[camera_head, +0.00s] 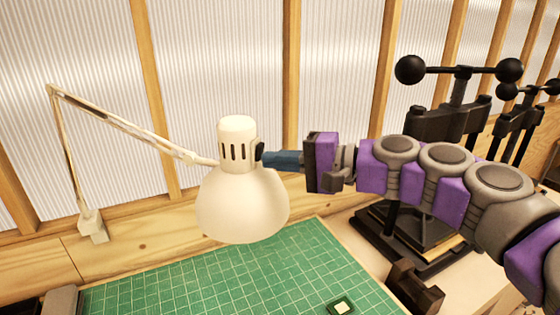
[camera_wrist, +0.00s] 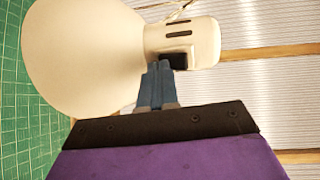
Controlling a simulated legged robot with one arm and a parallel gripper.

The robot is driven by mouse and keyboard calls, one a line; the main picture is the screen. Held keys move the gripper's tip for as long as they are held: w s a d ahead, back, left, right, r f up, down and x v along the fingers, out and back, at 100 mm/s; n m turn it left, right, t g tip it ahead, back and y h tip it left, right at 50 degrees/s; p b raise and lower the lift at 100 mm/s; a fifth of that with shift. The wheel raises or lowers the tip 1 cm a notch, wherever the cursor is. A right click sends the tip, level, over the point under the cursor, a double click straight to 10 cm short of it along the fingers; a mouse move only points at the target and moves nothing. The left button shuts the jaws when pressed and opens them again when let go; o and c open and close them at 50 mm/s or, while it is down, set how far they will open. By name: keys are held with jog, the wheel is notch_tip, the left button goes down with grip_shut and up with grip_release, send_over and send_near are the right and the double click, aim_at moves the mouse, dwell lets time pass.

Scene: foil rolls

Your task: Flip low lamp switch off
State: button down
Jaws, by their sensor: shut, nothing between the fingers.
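The cream lamp (camera_head: 241,205) hangs on its jointed arm over the green mat, with its shade pointing down. Its dark switch (camera_head: 259,151) sits on the right side of the slotted lamp neck. My gripper (camera_head: 267,160) is shut and empty, its blue-grey fingertips at the switch's lower edge. In the wrist view the lamp shade (camera_wrist: 85,55) fills the upper left. The black switch (camera_wrist: 173,61) shows on the neck, just beyond the tips of my gripper (camera_wrist: 159,66). The fingertips look very close to the switch; I cannot tell whether they touch. Which way the switch is set is not clear.
A green cutting mat (camera_head: 300,262) lies on the bench below the lamp, with a small object (camera_head: 341,307) near its front edge. A black press (camera_head: 455,125) stands behind my arm at right. The lamp's thin arm (camera_head: 130,126) reaches left to the wall rail.

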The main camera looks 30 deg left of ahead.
jog(key=shift+w+d+f, duration=0.1)
jog(key=shift+d+f, duration=0.3)
jog(key=shift+d, duration=0.15)
jog(key=w+d+f+b, duration=0.1)
jog(key=d+f, duration=0.1)
jog(key=d, duration=0.9)
jog(key=shift+w+d+f+b, duration=0.2)
jog(key=shift+d+b, duration=0.1)
jog(key=shift+b, duration=0.1)
